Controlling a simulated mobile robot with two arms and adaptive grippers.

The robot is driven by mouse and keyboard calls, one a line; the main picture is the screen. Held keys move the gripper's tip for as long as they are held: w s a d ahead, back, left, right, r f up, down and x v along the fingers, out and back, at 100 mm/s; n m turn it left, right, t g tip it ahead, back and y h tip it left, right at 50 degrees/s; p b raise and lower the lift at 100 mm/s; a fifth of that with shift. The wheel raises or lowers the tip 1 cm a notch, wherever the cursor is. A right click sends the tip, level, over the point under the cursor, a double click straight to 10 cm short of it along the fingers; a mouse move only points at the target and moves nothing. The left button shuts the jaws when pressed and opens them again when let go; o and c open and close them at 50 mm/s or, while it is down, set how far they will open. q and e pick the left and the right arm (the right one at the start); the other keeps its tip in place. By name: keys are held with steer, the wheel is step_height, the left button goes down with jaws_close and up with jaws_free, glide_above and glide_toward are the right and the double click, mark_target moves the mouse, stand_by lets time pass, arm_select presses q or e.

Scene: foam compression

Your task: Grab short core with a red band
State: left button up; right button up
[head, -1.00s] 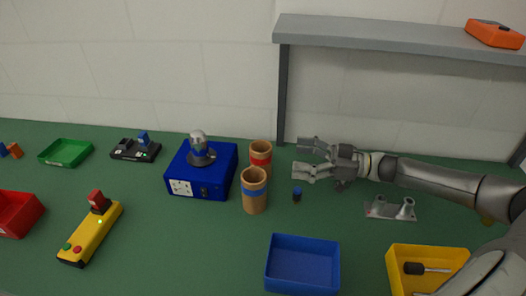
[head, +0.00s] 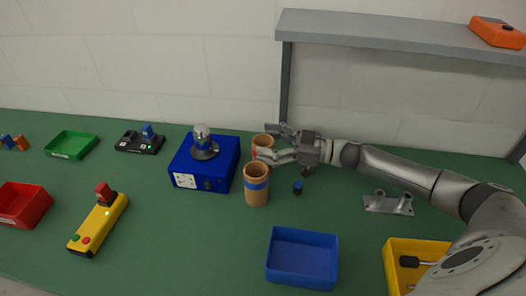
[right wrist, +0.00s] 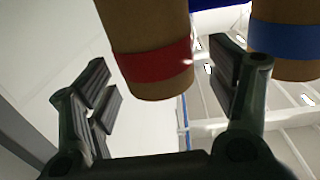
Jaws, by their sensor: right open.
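The short core with a red band (head: 262,142) stands upright at the back of the green table, partly hidden by my right gripper (head: 266,141). In the right wrist view the red-banded core (right wrist: 150,40) lies between the two open fingers of my right gripper (right wrist: 165,95), with gaps on both sides. A second core with a blue band (head: 256,184) stands in front of it in the head view. The blue-banded core also shows in the right wrist view (right wrist: 287,40), outside the right finger. My left gripper is not in view.
A blue box with a metal knob (head: 184,180) stands just left of the cores. A small dark blue cylinder (head: 298,187) and a metal bracket (head: 388,203) lie to the right. A blue tray (head: 302,258) is in front. A grey shelf (head: 400,38) rises behind my right arm.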

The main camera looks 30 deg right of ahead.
steer(key=shift+w+a+f, duration=0.1)
steer(key=shift+w+a, duration=0.4)
steer(key=shift+a, duration=0.05)
steer(key=c, duration=1.1)
steer(key=shift+s, duration=0.1)
